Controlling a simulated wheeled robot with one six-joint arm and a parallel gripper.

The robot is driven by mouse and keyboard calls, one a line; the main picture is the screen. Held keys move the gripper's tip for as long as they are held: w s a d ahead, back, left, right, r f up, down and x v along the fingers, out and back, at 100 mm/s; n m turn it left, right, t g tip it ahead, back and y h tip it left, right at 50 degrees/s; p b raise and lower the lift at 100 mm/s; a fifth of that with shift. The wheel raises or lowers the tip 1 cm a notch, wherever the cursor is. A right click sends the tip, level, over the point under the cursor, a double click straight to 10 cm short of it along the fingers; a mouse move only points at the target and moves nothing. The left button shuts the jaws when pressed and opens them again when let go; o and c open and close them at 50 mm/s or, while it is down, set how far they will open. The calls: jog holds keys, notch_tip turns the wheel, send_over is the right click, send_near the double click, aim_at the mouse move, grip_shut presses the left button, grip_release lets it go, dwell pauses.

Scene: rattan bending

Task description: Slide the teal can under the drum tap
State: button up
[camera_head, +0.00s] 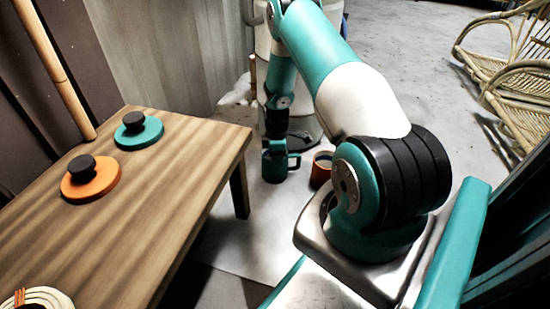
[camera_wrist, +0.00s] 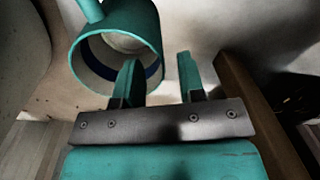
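The teal can (camera_head: 275,166) stands on the floor beyond the table, its handle toward the right. In the wrist view the can (camera_wrist: 144,23) shows its open mouth and pale inside, with the handle at the upper left. My gripper (camera_wrist: 158,75) is open. Its left finger overlaps the can's mouth and its right finger is outside the rim, with the can's right wall between them in the picture. I cannot tell whether a finger touches it. A pale drum (camera_head: 262,48) stands behind my arm. The tap cannot be made out.
An orange-brown can (camera_head: 319,178) stands just right of the teal can. The wooden table (camera_head: 180,210) at left carries a teal lid (camera_head: 150,133) and an orange lid (camera_head: 84,191). A rattan chair (camera_head: 520,80) stands at far right. The floor between is bare.

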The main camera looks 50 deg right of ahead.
notch_tip(320, 180, up, 12)
jog(key=w+p, duration=0.1)
jog(key=p, duration=0.3)
jog(key=shift+w+d+r+p, duration=0.2)
jog(key=shift+w+d+p, duration=0.1)
jog(key=shift+p, duration=0.1)
